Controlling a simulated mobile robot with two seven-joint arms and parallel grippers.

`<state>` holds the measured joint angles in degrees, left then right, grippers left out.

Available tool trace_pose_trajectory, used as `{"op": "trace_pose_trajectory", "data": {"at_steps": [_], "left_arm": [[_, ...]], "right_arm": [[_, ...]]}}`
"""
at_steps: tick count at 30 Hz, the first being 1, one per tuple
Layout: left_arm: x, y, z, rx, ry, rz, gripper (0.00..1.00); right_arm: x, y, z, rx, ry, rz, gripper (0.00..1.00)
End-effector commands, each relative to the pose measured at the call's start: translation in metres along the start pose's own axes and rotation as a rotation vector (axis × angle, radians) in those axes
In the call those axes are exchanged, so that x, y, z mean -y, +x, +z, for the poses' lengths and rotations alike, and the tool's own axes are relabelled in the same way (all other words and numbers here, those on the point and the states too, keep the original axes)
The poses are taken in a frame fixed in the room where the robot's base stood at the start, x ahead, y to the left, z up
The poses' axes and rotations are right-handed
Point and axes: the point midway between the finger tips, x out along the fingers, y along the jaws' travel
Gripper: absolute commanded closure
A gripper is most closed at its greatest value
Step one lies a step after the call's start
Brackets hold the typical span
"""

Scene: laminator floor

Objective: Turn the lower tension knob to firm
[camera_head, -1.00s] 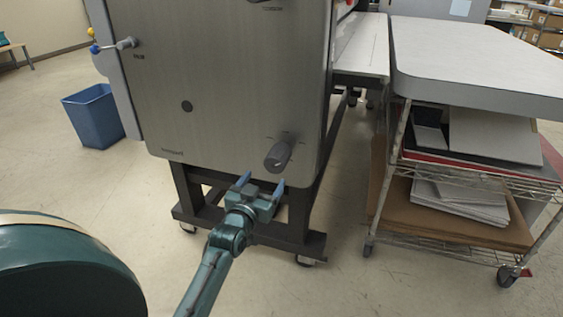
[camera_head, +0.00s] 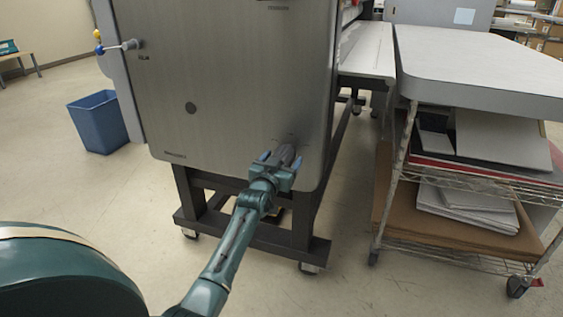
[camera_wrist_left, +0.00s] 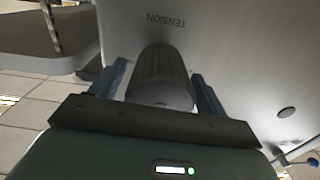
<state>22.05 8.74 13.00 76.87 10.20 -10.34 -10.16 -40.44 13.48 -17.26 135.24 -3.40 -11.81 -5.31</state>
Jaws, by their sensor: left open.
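The lower tension knob (camera_head: 284,154) is a dark grey, ribbed knob near the lower right corner of the machine's grey side panel (camera_head: 220,90). In the left wrist view the knob (camera_wrist_left: 160,80) sits between the two blue fingers, under upside-down "TENSION" lettering. My left gripper (camera_head: 279,160) is open, with one finger on each side of the knob; it also shows in the left wrist view (camera_wrist_left: 161,90). A gap shows at least beside the right finger; contact on the left is unclear. The gripper hides part of the knob in the head view. My right gripper is out of view.
A wire cart (camera_head: 480,178) with boards and paper stands to the right, close to the machine. A blue bin (camera_head: 99,122) stands on the floor at left. A crank handle (camera_head: 121,46) sticks out at the panel's upper left. Floor in front is clear.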

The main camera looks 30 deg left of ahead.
Motion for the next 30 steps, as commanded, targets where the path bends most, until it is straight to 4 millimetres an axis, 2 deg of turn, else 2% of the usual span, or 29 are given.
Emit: {"op": "trace_pose_trajectory", "data": {"at_steps": [2,17,24,30], "left_arm": [[0.0,-0.0002,0.0002,0.0,0.0,0.0,0.28],[0.0,-0.0005,0.0005,0.001,0.0,0.0,0.69],[0.0,-0.0005,-0.0001,0.001,-0.018,0.0,0.69],[-0.0001,-0.0006,-0.001,0.003,-0.101,0.0,0.69]], "right_arm": [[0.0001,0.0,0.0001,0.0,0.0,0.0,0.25],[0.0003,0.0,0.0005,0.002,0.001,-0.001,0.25],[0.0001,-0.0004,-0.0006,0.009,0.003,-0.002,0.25],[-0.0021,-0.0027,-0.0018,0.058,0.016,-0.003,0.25]]}}
